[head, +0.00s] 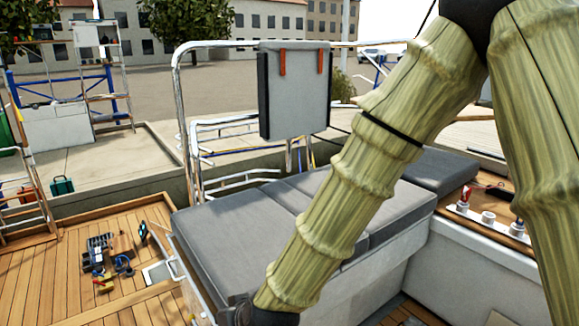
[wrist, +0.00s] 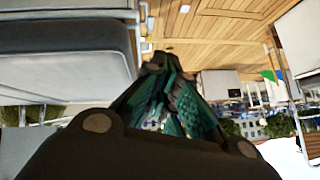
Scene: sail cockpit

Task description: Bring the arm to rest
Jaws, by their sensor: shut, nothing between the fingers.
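My gripper (wrist: 163,62) shows in the wrist view, dark with green finger pads. Its fingers are shut with nothing between them. The wrist picture looks upside down, with the wooden deck (wrist: 215,28) at the top, beyond the fingertips. In the head view my bamboo-textured arm runs from the upper right down to the bottom centre. The gripper itself is out of that view, below the lower edge. The arm crosses in front of the grey bench cushions (head: 235,235).
Metal rails (head: 185,110) with a grey panel (head: 297,90) stand behind the cushions. Small tools (head: 105,260) lie on the wooden deck (head: 50,285) at left. A white ledge with winch-like fittings (head: 488,220) is at right. Grey cushions (wrist: 60,60) are left of my gripper in the wrist view.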

